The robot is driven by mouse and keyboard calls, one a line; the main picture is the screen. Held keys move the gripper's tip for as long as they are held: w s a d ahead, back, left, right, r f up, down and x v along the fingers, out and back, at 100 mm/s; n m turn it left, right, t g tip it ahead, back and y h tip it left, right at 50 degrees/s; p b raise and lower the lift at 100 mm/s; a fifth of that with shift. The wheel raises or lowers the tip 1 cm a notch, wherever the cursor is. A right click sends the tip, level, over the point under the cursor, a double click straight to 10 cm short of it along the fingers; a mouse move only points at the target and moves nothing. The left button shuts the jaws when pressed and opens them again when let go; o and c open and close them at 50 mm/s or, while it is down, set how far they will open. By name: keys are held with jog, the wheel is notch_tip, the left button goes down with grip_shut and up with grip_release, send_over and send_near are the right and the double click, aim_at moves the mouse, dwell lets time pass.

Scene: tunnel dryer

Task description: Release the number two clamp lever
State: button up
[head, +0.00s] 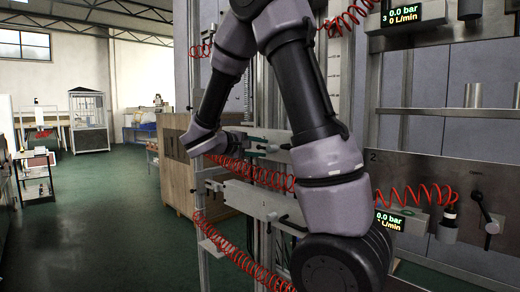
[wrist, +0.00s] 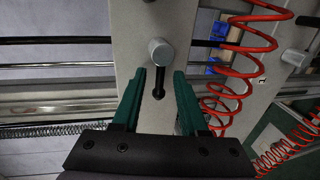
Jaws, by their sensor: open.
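In the wrist view my gripper (wrist: 160,76) is open, its two green fingers either side of a lever with a silver cylindrical knob (wrist: 160,50) and a dark stem. The lever stands on a pale grey plate (wrist: 125,20), near a slot. I see a gap on both sides, so the fingers do not appear to grip it. In the head view my gripper (head: 262,150) is small and partly hidden by the bars. A similar small lever (head: 284,218) shows on the lower bar. I cannot read a number on the lever between my fingers.
Red coiled hoses (wrist: 235,65) hang close to the right finger. Steel rods and a spring (wrist: 50,130) run to the left. In the head view, a panel marked 2 (head: 420,170) with a handle (head: 487,218) stands at right.

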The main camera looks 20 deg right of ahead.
jog(key=v, duration=1)
jog(key=shift+a, duration=0.35)
jog(key=shift+s, duration=0.1)
jog(key=s+d+f+m+g+y, duration=0.2)
jog(key=s+d+y, duration=0.15)
jog(key=s, duration=0.35)
jog(key=s+d+f+m+g+y, duration=0.1)
jog(key=s+d+m+g+y, duration=0.15)
jog(key=s+y, duration=0.3)
jog(key=s+a+r+m+t+y, duration=0.3)
jog(key=s+a+r+t+y, duration=0.2)
jog(key=s+a+t+y, duration=0.1)
jog(key=shift+a+y, duration=0.75)
jog(key=shift+y, duration=0.15)
